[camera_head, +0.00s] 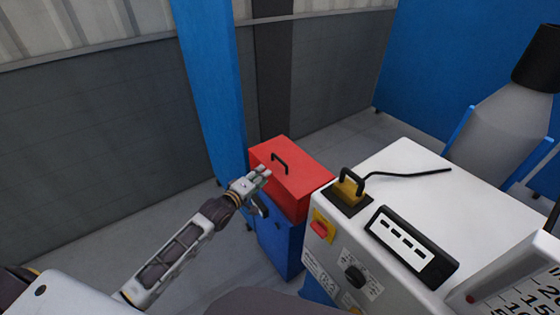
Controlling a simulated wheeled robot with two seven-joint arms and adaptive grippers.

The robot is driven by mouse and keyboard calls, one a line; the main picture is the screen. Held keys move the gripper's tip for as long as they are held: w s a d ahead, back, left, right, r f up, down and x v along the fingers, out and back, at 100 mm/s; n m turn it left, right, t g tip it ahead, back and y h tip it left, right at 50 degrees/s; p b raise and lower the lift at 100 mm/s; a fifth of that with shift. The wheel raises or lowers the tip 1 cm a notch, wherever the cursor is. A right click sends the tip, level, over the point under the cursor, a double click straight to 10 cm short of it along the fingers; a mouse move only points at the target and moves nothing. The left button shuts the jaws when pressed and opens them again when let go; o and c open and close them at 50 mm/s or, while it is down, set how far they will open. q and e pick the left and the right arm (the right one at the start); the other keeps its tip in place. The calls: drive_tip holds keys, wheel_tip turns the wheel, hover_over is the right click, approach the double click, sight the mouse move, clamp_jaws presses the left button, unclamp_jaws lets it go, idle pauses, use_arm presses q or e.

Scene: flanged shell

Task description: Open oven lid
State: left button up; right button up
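A red box-shaped top with a black bar handle (280,162), which looks like the oven lid (302,178), sits on a blue base (278,245) in the middle of the head view. It looks shut. My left gripper (266,186) is at the near left side of the red top, to the left of and nearer than the handle, and not around it. It partly covers the red side. Its fingers point right and nothing shows between them; their gap is too small to judge. My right gripper is not in view.
A white machine (420,185) stands close to the right of the red box, with a yellow block (348,191) with a black handle, a cable, a red switch (320,228) and a black dial (355,275). A blue post (212,80) rises behind. Floor at left is clear.

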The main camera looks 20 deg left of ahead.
sight(280, 159)
use_arm(q)
drive_tip(key=shift+n, duration=1.3)
drive_tip(key=shift+w+f, duration=0.1)
drive_tip(key=shift+w, duration=0.1)
drive_tip(key=shift+x, duration=6.75)
clamp_jaws()
